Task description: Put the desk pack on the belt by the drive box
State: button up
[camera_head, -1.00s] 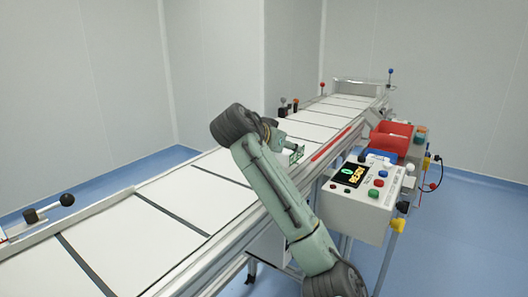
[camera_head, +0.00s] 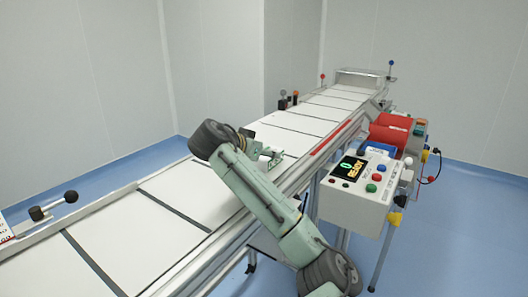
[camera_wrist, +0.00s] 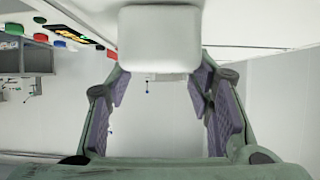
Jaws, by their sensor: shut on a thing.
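My gripper (camera_wrist: 160,85) is shut on a pale, rounded block, which I take to be the desk pack (camera_wrist: 160,38). The block is at the top middle of the wrist view, between the fingertips. In the head view my gripper (camera_head: 270,156) is over the near edge of the belt, and the pack is too small there to make out clearly. The belt (camera_head: 165,235) is white with dark cross strips and runs from front left to far right. A white control box (camera_head: 355,200) with a READY display is right of the belt. I cannot tell which unit is the drive box.
A red rounded part (camera_head: 390,134) sits behind the control box. A black-knobbed lever (camera_head: 55,205) stands at the belt's left edge. The belt surface in view looks clear of other objects.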

jog(key=o, duration=1.3)
jog(key=shift+c, duration=0.2)
jog(key=shift+r, duration=0.1)
jog(key=shift+s+a, duration=0.2)
jog(key=p+v, duration=0.1)
jog(key=v, duration=0.1)
jog(key=r+p+v, duration=0.1)
jog(key=v, duration=0.2)
jog(key=shift+r, duration=0.1)
jog(key=shift+s+f+p+v, duration=0.1)
jog(key=shift+f+p+v, duration=0.1)
jog(key=shift+p+v, duration=1.65)
jog(key=shift+s+f+p+v, duration=0.15)
jog(key=shift+p+v, duration=0.95)
jog(key=shift+p, duration=1.4)
